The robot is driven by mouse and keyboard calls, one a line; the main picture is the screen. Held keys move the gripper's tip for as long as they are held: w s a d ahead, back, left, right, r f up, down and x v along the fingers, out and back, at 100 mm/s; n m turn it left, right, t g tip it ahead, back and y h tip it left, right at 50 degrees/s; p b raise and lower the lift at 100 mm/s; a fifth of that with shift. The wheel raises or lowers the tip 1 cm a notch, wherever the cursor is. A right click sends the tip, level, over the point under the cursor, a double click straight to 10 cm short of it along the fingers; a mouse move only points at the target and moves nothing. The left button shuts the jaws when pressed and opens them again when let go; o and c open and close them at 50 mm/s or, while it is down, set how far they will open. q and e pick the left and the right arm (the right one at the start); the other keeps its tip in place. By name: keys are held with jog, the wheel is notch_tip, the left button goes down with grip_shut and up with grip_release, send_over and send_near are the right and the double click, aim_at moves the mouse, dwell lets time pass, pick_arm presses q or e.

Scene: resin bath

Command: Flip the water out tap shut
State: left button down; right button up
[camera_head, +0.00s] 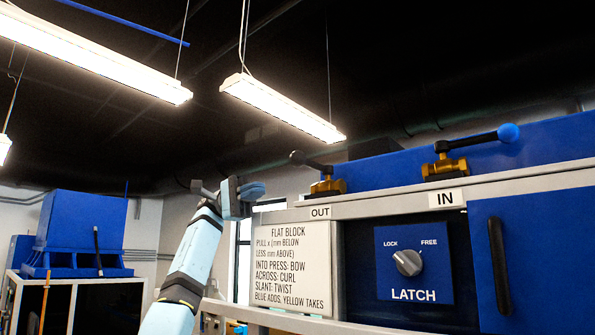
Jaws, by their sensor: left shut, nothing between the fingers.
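The OUT tap (326,186) is a brass valve on top of the machine's grey ledge, above the OUT label (320,212). Its black lever (312,162) reaches out to the left from the brass body and rises slightly to a dark round knob (297,157). My left gripper (254,190) is raised at the end of its pale blue arm, left of the OUT tap and a little lower in the picture than the knob. It is shut and empty, with a visible gap between it and the lever. My right gripper is out of view.
The IN tap (444,167), with a blue-knobbed lever, stands further right on the ledge. Below are a printed sign (291,263), a LATCH dial (408,262) and a blue door (540,255). A blue machine (83,222) stands far left. Space around my left gripper looks open.

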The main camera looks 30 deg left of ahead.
aim_at(307, 165)
pick_arm(q)
jog(key=p+x, duration=0.2)
jog(key=x, duration=1)
jog(key=shift+s+d+r, duration=0.1)
jog(key=shift+s+d, duration=0.1)
jog(key=shift+d, duration=0.05)
